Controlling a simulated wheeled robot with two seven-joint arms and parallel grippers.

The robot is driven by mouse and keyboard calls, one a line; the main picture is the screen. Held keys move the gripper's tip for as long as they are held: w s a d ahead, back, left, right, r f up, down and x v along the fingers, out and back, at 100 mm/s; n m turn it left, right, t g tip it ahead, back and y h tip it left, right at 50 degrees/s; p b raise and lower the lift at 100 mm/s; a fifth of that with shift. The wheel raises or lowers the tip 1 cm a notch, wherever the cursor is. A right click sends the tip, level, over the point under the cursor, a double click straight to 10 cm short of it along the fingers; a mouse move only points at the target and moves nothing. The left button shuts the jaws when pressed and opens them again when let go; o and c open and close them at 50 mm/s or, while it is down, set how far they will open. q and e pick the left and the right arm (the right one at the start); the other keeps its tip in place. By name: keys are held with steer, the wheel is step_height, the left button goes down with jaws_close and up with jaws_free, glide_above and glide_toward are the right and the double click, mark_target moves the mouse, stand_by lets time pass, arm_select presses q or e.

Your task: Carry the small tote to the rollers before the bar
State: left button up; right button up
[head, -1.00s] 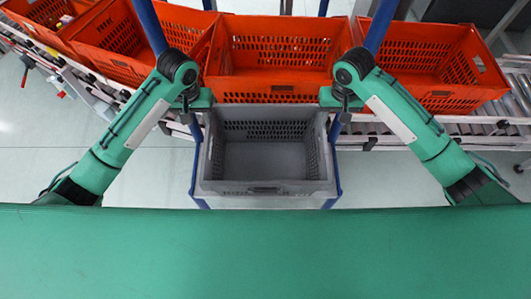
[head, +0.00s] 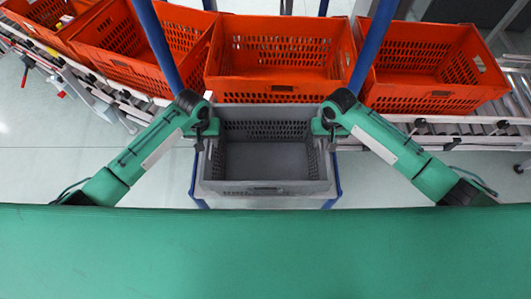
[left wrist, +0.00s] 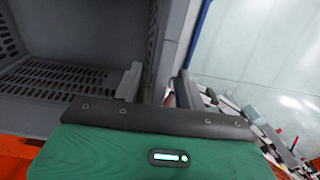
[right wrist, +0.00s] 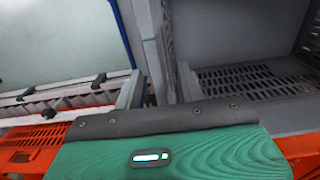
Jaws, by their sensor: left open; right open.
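The small grey tote (head: 265,188) is empty and sits upright in front of the row of orange totes, between blue uprights. My left gripper (head: 203,143) is at its left side wall and my right gripper (head: 331,143) at its right side wall. Both are open. In the left wrist view the fingers (left wrist: 158,84) stand on either side of the tote wall (left wrist: 152,50). The right wrist view shows the same, with the fingers (right wrist: 160,86) astride the wall (right wrist: 160,45). The rollers (head: 478,127) show at the right; I cannot tell which part is the bar.
Large orange totes (head: 278,88) stand side by side on the conveyor behind the grey tote, one at its right (head: 435,102). Blue posts (head: 372,45) rise close by both arms. A green surface (head: 265,250) fills the front. Pale floor shows left and right.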

arm_select(q)
steer(key=shift+f, duration=0.2)
arm_select(e)
steer(key=shift+f, duration=0.2)
arm_select(q)
jaws_close()
arm_select(e)
jaws_close()
arm_select(q)
steer(key=shift+r, duration=0.1)
arm_select(e)
steer(key=shift+r, duration=0.15)
